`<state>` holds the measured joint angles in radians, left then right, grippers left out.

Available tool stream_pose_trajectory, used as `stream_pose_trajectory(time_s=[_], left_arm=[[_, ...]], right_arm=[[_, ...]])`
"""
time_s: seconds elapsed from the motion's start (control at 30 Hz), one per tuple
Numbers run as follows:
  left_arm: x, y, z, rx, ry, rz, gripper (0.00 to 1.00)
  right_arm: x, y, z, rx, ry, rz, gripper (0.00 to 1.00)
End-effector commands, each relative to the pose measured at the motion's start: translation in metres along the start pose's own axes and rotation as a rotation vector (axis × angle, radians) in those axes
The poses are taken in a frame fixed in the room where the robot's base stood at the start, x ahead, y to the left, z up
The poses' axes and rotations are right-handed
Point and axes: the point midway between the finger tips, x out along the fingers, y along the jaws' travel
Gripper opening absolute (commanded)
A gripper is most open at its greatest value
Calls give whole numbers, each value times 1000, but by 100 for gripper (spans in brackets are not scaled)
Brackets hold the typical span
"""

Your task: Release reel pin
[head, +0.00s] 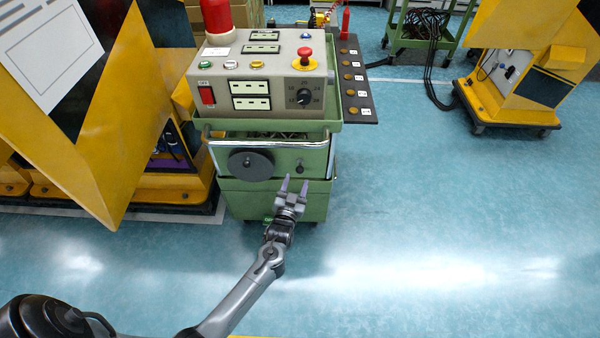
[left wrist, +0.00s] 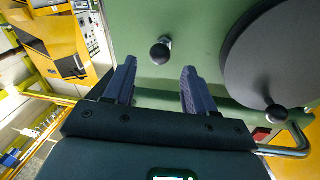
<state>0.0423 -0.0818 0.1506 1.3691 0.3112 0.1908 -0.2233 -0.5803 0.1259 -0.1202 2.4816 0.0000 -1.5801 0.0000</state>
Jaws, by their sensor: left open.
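The reel pin (head: 299,167) is a small black knob on the green front panel of the cart, right of the dark round reel (head: 251,164). In the left wrist view the pin (left wrist: 160,52) stands out from the panel, and the reel (left wrist: 290,60) with its black knob (left wrist: 276,113) is at the right. My left gripper (head: 294,184) is open and empty, its fingers pointing at the panel. In the left wrist view the pin appears between and just beyond the fingertips (left wrist: 159,66), apparently untouched. My right gripper is out of view.
A chrome rail (head: 328,155) curves around the cart's front. The control box (head: 262,85) sits on top. A yellow-black barrier panel (head: 95,110) stands close at the left. The floor (head: 440,220) to the right is clear.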

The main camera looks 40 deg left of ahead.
Motion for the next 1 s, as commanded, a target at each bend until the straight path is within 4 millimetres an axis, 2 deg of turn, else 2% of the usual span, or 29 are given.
stream_pose_trajectory(time_s=[0.03,0.2,0.4,0.6,0.87,1.0], left_arm=[[10,0,3,0,2,-1,55],[36,0,3,0,2,-1,55],[57,1,2,0,1,0,55],[66,0,1,0,0,0,55],[66,0,0,0,-1,0,55],[66,0,0,0,-1,0,34]], right_arm=[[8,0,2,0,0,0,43],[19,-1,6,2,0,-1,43],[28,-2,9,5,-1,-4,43],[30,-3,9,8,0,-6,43],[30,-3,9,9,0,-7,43],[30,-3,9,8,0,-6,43]])
